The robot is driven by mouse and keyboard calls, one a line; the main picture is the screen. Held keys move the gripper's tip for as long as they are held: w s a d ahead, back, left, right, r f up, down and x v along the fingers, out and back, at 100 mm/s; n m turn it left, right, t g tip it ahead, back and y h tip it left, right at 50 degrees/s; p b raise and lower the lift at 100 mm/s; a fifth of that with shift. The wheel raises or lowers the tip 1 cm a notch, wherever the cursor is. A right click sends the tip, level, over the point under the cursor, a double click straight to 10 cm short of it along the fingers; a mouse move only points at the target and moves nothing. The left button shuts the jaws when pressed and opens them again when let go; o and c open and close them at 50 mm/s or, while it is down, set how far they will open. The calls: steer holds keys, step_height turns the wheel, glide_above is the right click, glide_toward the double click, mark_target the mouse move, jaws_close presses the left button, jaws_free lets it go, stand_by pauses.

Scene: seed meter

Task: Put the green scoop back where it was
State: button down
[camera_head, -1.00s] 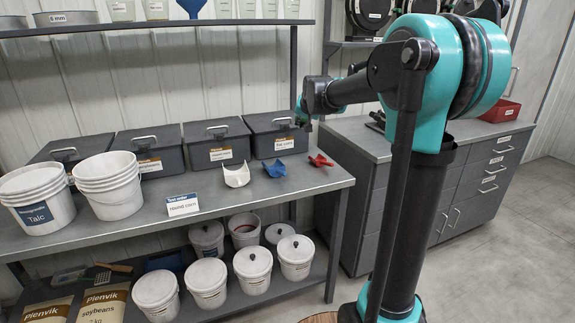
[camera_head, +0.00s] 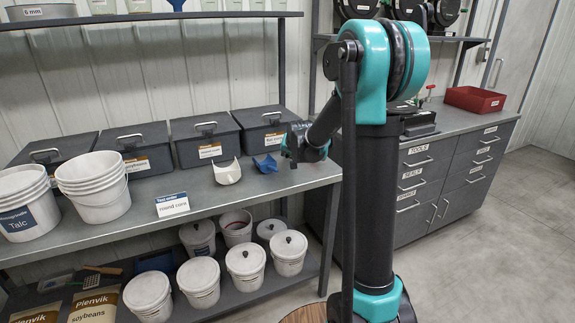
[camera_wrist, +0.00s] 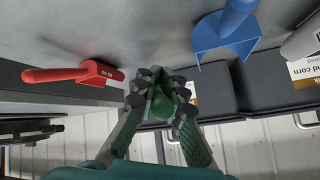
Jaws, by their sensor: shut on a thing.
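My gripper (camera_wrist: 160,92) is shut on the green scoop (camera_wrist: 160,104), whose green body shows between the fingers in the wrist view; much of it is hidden. In the head view my gripper (camera_head: 292,150) is at the right end of the bench, close to the far right bin, and the green scoop cannot be made out. A red scoop (camera_wrist: 85,73) lies on the bench to the left in the wrist view. A blue scoop (camera_wrist: 226,38) lies to the right; it also shows in the head view (camera_head: 266,164), beside a white scoop (camera_head: 228,172).
Several dark lidded bins stand along the back of the bench, the rightmost (camera_head: 262,128) near my gripper. White buckets (camera_head: 95,188) and a "round corn" sign (camera_head: 172,204) stand further left. A grey drawer cabinet (camera_head: 425,170) with a red box (camera_head: 475,99) is at right.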

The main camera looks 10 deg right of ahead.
mark_target(286, 168)
steer(key=shift+f, duration=2.05)
steer(key=shift+f, duration=0.35)
steer(key=shift+f, duration=0.2)
steer(key=c, duration=1.6)
jaws_free()
steer(key=shift+f, duration=0.1)
steer(key=shift+r, duration=0.5)
steer(key=a+v, duration=0.1)
steer(key=v, duration=1)
steer(key=s+d+f+n+g, duration=0.1)
steer(key=s+f, duration=0.3)
steer(key=s, duration=0.7)
steer(key=s+d+f+n+g, duration=0.1)
steer(key=s+f, duration=0.4)
steer(key=s, duration=0.6)
steer(key=s+d+f+n+g+h, duration=0.1)
steer(key=s+d+f+g, duration=0.2)
steer(key=s, duration=0.8)
steer(key=shift+d+f, duration=1)
